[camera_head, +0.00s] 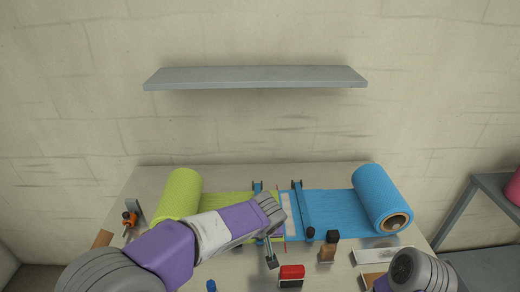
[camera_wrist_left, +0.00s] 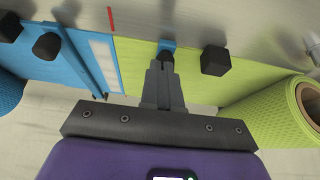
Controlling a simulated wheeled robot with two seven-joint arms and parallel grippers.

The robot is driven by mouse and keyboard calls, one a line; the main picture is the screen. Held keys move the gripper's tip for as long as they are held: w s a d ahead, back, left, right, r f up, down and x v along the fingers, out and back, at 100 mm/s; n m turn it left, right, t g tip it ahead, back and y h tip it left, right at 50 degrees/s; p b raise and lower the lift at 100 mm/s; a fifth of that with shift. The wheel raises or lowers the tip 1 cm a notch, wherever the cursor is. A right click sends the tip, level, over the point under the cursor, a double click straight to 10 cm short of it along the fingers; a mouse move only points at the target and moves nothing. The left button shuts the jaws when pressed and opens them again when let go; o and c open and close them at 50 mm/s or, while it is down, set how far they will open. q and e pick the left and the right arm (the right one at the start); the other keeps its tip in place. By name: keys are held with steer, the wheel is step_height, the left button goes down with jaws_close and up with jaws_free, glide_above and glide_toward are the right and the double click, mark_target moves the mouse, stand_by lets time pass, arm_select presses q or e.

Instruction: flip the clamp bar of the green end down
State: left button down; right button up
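The green cloth (camera_head: 237,201) runs from the green roll (camera_head: 178,195) at the left. Its blue clamp bar (camera_head: 258,186) shows at the far end in the head view; my left arm hides most of the rest. My left gripper (camera_head: 269,250) reaches over the green side near the bar's near end. In the left wrist view its fingers (camera_wrist_left: 163,75) are together, with their tips at a small dark piece beside a blue part (camera_wrist_left: 166,45). I cannot tell whether they grip it. My right gripper's fingers are out of view.
The blue clamp bar (camera_head: 302,208) with a dark knob (camera_head: 310,233) lies across the blue cloth (camera_head: 335,205), which leads to the blue roll (camera_head: 382,199). A red-topped block (camera_head: 291,276), a brown-handled tool (camera_head: 328,252) and a tray (camera_head: 377,256) stand in front. A shelf (camera_head: 255,77) hangs above.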

arm_select(q)
steer(key=shift+s+f, duration=0.25)
steer(key=shift+f, duration=0.2)
steer(key=p+v, duration=0.4)
steer(key=v, duration=0.9)
steer(key=shift+s+p, duration=0.35)
steer(key=shift+s, duration=0.15)
steer(key=shift+d, duration=0.1)
